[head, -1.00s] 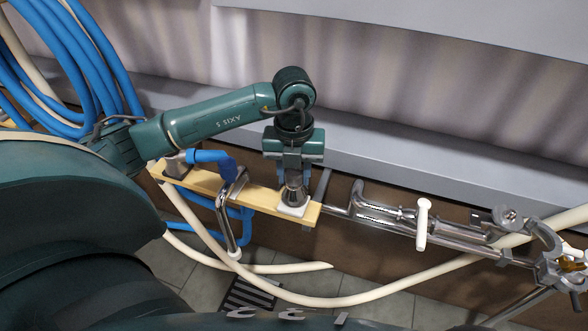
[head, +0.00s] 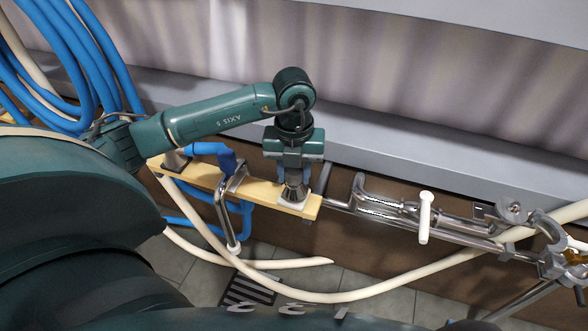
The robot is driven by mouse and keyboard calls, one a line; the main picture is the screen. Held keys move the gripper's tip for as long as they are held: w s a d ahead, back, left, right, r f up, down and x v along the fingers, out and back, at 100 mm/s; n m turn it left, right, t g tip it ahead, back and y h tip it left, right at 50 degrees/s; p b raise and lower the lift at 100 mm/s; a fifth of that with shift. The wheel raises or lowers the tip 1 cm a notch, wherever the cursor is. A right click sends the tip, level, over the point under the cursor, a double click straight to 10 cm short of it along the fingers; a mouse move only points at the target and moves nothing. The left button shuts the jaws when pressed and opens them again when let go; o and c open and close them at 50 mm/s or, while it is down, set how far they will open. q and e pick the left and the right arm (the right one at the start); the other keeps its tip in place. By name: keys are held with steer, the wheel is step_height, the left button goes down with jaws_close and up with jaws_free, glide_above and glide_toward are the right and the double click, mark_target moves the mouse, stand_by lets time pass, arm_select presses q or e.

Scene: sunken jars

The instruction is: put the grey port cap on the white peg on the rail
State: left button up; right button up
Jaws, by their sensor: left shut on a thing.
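The grey port cap (head: 294,192) is a dark metallic, tapered piece. It sits over a small white base (head: 292,205) at the right end of a pale wooden board. My left gripper (head: 294,184) points down over the cap and is shut on it, a finger at each side. The fingers hide part of the cap, and I cannot tell whether it is lifted off its base. The white peg (head: 425,217) stands up from the metal rail (head: 465,232), to the right of the gripper. Nothing sits on the peg. My right gripper is not in view.
The pale board (head: 262,192) also carries a blue fitting (head: 213,152) and a bent metal handle (head: 225,215). Metal pipes (head: 380,208) lie between board and peg. A cream hose (head: 360,294) loops in front. Metal clamps (head: 560,262) crowd the right end.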

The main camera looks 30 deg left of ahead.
arm_select(q)
steer(key=shift+f, duration=0.35)
steer(key=shift+f+b, duration=0.25)
steer(key=shift+b, duration=0.05)
steer(key=o, duration=1.7)
